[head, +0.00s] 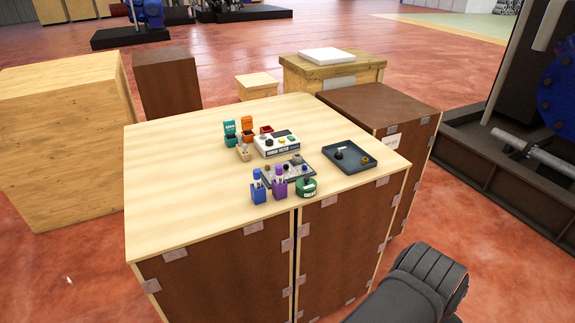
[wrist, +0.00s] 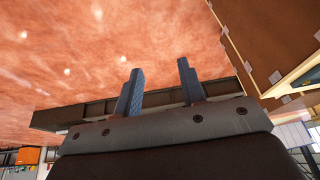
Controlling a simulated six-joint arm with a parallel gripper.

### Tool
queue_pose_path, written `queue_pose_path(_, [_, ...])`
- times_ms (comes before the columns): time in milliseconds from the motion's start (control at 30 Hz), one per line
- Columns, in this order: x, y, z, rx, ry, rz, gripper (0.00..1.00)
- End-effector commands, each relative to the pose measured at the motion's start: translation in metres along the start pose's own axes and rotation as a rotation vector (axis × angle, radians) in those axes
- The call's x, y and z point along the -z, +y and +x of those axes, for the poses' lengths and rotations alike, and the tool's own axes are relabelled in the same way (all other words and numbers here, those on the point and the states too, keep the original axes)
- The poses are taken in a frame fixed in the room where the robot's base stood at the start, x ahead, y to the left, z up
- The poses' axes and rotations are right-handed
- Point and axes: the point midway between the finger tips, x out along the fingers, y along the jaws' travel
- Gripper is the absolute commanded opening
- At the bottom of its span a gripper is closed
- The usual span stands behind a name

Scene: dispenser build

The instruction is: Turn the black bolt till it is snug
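My gripper (wrist: 160,66) shows in the wrist view with its two blue-grey fingers apart and nothing between them. It is over the red floor, off the table. In the head view only a black part of my arm shows at the bottom right; the fingers are out of sight. A small black piece (head: 338,154), possibly the black bolt, lies in the dark tray (head: 348,168) at the right of the table, beside a brass-coloured piece (head: 365,160). A grey fixture (head: 272,178) with small dark parts stands left of the tray. Its details are too small to tell.
On the wooden table (head: 170,200) stand a white tester box (head: 276,147), blue (head: 258,192) and purple (head: 279,188) holders, a green round container (head: 306,188), and open teal (head: 231,138) and orange (head: 247,130) boxes. The table's left side is clear. A brown cabinet (head: 385,105) adjoins behind right.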

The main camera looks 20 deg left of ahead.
Motion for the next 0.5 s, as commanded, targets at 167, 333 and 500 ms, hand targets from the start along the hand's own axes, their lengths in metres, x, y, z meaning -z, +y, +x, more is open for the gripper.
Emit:
queue_pose_path(167, [0.049,0.006,-0.004,-0.042,-0.08,0.143,0.37])
queue_pose_path(333, [0.105,-0.022,-0.005,-0.012,-0.124,0.066,0.37])
queue_pose_path(500, [0.161,-0.098,-0.007,0.088,-0.138,-0.221,0.37])
